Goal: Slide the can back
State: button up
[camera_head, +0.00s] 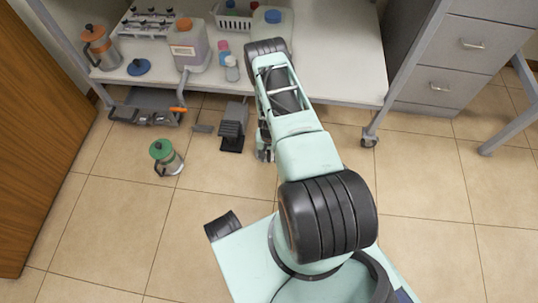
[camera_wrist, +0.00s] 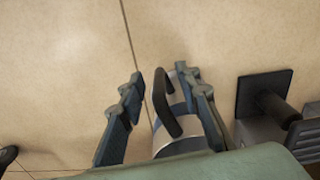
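A pale can (camera_wrist: 166,140) with a blue-grey band and a dark curved handle shows in the wrist view between the fingers of my gripper (camera_wrist: 160,78). The fingers are spread. A strip of floor shows between the left finger and the can, while the right finger lies close along its other side; I cannot tell if it touches. The can's lower part is hidden behind my pale gripper body. In the head view my gripper (camera_head: 265,150) is low in front of the bench, and my arm hides the can there.
A black stand (camera_head: 232,130) is on the floor left of my gripper; a black-based piece (camera_wrist: 263,95) shows in the wrist view. A green-lidded can (camera_head: 166,157) stands farther left. The bench (camera_head: 340,60) holds bottles and a basket.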

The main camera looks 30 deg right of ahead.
jog(key=shift+f, duration=0.1)
jog(key=shift+c, duration=0.2)
grip_shut()
